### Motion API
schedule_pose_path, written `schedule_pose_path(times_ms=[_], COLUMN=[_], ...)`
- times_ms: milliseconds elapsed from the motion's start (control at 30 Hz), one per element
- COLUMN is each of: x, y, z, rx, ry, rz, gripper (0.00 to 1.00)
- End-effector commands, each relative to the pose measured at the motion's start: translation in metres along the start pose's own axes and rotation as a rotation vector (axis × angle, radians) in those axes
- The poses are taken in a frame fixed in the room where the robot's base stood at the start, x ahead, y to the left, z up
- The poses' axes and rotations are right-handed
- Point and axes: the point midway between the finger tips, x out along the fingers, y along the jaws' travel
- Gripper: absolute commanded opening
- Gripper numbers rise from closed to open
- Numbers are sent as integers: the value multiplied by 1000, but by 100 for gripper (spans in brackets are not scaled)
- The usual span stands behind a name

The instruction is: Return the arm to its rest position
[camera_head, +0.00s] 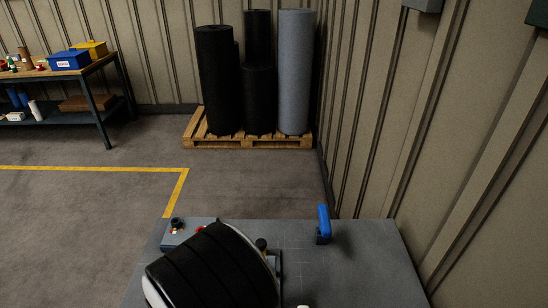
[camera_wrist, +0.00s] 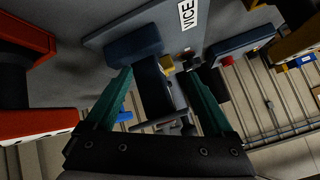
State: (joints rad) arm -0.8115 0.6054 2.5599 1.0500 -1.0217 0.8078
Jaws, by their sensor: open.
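My gripper (camera_wrist: 158,80) shows in the wrist view with its two green fingers spread apart. A dark block (camera_wrist: 155,88) shows in the gap between the fingers, and I see no finger clearly touching it. A panel with a "VICE" label (camera_wrist: 187,14) is beyond the fingers at the top. In the head view my gripper does not show. A large black rounded body with a pale rim, which may be part of my arm, covers the front of the grey worktop (camera_head: 355,265).
A blue upright handle (camera_head: 323,224) stands on the worktop, right of a small box with knobs (camera_head: 183,232). Rolls (camera_head: 258,95) stand on a pallet (camera_head: 190,138) by the wall. A bench (camera_head: 95,68) is at left. The wrist view shows a red-orange block (camera_wrist: 30,122) at left.

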Motion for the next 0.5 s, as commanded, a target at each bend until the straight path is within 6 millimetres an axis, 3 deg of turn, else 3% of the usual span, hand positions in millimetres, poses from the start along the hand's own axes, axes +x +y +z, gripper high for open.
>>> schedule_pose_path(times_ms=[167, 267, 367, 500], x=[-28, -58, -109, -187], y=[-2, 4, 26, 76], z=[-18, -30, -46, -58], rx=[122, 123, 86, 41], ry=[-279, -424, -578, -733], rz=[39, 47, 75, 179], gripper=[87, 87, 87, 87])
